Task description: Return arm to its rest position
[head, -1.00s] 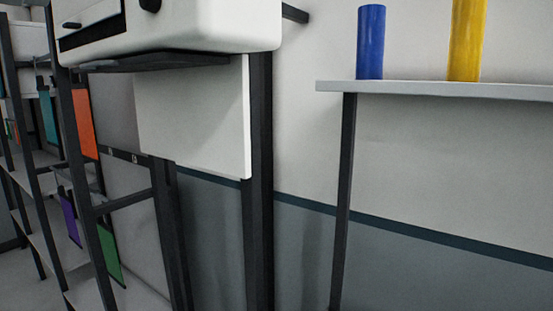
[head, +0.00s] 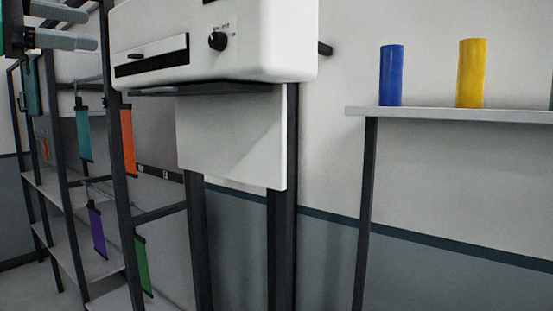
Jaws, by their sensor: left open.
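My left gripper (head: 92,29) is at the top left edge of the head view. Its two grey fingers point right and stand apart, with nothing seen between them. Only the front of this gripper shows; the rest of the arm is cut off by the picture's edge. It appears to the left of the white machine (head: 215,45), with a gap between them in the picture. My right gripper is not in view.
A dark-framed rack (head: 125,220) on the left holds hanging teal (head: 84,134), orange (head: 128,140), purple (head: 97,232) and green (head: 142,264) samples. A shelf (head: 440,114) on the right carries a blue roll (head: 391,75) and a yellow roll (head: 470,73).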

